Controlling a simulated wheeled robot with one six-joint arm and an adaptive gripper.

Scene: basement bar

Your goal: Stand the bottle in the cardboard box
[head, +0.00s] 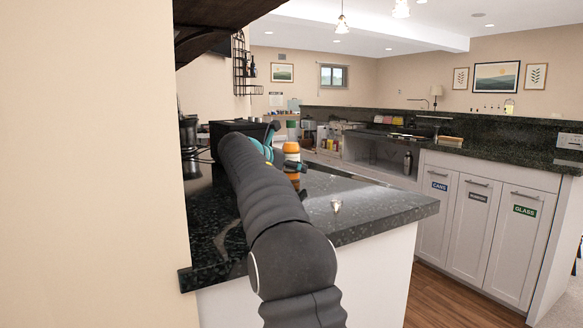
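My gripper (278,148), with teal and dark parts, is at the far end of my dark arm, above or beside the dark stone counter. An orange bottle-like thing with a pale band (291,152) shows right beside it, partly hidden by the gripper and arm. A green and white top (292,129) shows just above the orange part; I cannot tell if it belongs to the same thing. Whether the fingers are open or shut on it cannot be told. I cannot make out a cardboard box for certain in the head view.
The dark counter (375,205) has a clear right end with a small shiny item (336,206) on it. A black box-shaped appliance (226,130) stands behind my arm. Across the floor are labelled cabinets (474,220) and a shaker (407,162). A wall closes the left.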

